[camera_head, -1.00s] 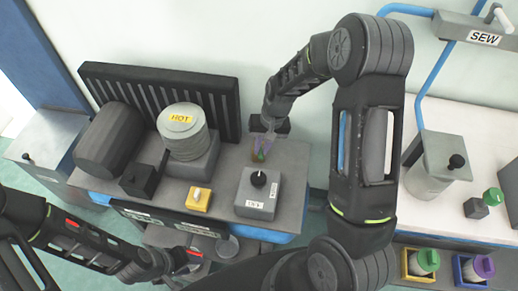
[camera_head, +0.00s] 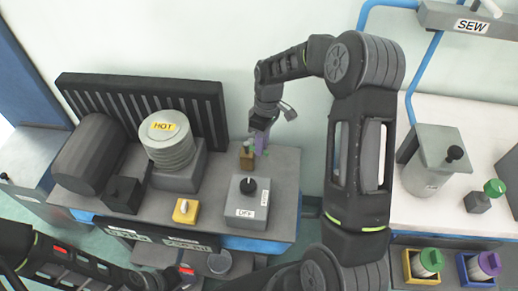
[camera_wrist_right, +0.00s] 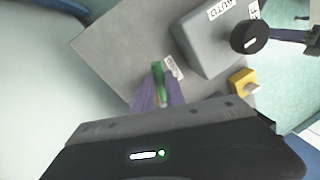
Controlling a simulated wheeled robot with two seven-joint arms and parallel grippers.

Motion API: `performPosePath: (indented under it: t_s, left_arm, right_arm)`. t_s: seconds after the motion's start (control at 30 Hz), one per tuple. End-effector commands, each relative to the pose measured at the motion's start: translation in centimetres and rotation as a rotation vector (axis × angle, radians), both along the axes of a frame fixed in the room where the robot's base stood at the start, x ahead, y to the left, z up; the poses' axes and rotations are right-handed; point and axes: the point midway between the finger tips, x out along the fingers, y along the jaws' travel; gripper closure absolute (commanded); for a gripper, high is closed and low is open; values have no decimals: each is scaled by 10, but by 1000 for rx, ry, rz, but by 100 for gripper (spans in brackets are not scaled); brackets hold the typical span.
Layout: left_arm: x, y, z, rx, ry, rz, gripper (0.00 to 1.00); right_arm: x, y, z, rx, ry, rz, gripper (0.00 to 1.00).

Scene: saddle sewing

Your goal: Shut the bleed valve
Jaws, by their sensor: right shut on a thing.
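The bleed valve, a small brass body (camera_head: 247,157) with a green lever, stands at the back of the grey bench top, behind the knob box. My right gripper (camera_head: 261,143) reaches down at its right side, its purple fingers shut on the green lever. In the right wrist view the green lever (camera_wrist_right: 157,80) shows between the purple fingertips (camera_wrist_right: 158,98), beside a small white label (camera_wrist_right: 173,68); the brass body is mostly hidden there. My left arm comes in low at the left; its gripper (camera_head: 178,277) is near the bench front, its jaws unclear.
A grey box with a black knob (camera_head: 248,187) stands in front of the valve. A yellow switch (camera_head: 186,211), a ribbed cylinder marked HOT (camera_head: 170,146) and a dark motor-like drum (camera_head: 88,155) lie to the left. A white table with a grey pot (camera_head: 430,160) is at right.

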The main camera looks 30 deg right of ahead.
Motion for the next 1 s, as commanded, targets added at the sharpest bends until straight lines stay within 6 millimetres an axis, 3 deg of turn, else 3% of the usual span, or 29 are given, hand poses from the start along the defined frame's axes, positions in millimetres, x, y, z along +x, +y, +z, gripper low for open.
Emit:
performPosePath:
  t_s: [0.4,1.0]
  left_arm:
    - [0,0,-5,0,0,0,63]
    - [0,0,-6,0,0,0,63]
  right_arm:
    - [10,-11,0,-1,1,291,100]
    - [13,-13,0,-2,1,358,100]
